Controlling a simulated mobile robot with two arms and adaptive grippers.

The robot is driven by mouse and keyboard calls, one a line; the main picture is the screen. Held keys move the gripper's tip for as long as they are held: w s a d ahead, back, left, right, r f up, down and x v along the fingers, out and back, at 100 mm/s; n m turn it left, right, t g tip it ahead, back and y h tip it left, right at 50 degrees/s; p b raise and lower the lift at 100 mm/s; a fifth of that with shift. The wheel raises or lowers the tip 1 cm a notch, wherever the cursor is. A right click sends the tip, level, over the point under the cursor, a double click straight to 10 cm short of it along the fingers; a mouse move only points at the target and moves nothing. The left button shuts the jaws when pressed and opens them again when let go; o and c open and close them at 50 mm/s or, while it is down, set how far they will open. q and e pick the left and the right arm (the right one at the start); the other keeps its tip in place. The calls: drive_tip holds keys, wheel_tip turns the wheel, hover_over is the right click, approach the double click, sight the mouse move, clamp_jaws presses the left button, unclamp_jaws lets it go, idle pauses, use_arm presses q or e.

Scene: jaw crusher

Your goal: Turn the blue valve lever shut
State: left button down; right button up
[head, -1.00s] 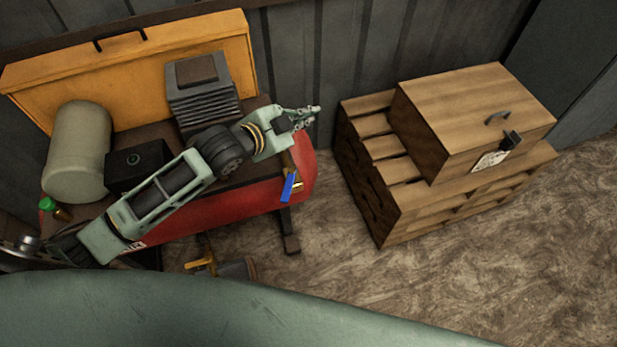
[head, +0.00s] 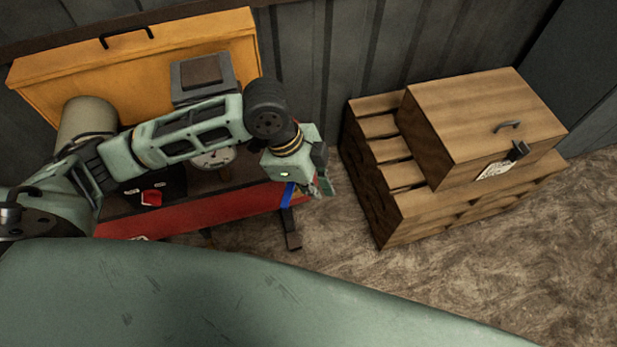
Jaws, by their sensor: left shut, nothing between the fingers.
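The blue valve lever (head: 287,196) is at the right end of the red tank (head: 220,208) in the head view. Its lower part shows, slanting downward; its upper end and the valve body are hidden behind my left gripper. My left gripper (head: 325,187) is shut and empty, pointing down, with its fingertips just to the right of the lever in the picture. I cannot tell whether the gripper touches the lever. My right gripper is not in view.
A gauge (head: 213,159) shows beneath my left arm on the red machine. An orange panel (head: 150,65) and a beige cylinder (head: 85,122) stand behind. A wooden box (head: 480,110) sits on stacked pallets (head: 400,210) to the right. Floor between machine and pallets is clear.

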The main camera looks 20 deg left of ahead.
sight(289, 191)
use_arm(q)
drive_tip(key=shift+a+f+p, duration=0.15)
drive_tip(key=shift+a+f, duration=0.25)
drive_tip(key=shift+f, duration=0.4)
drive_tip(key=shift+a+f+p, duration=0.2)
drive_tip(key=shift+a+f, duration=0.2)
drive_tip(key=shift+f, duration=0.4)
drive_tip(key=shift+a+f+p, duration=0.15)
drive_tip(key=shift+a+f, duration=0.25)
drive_tip(key=shift+f, duration=0.4)
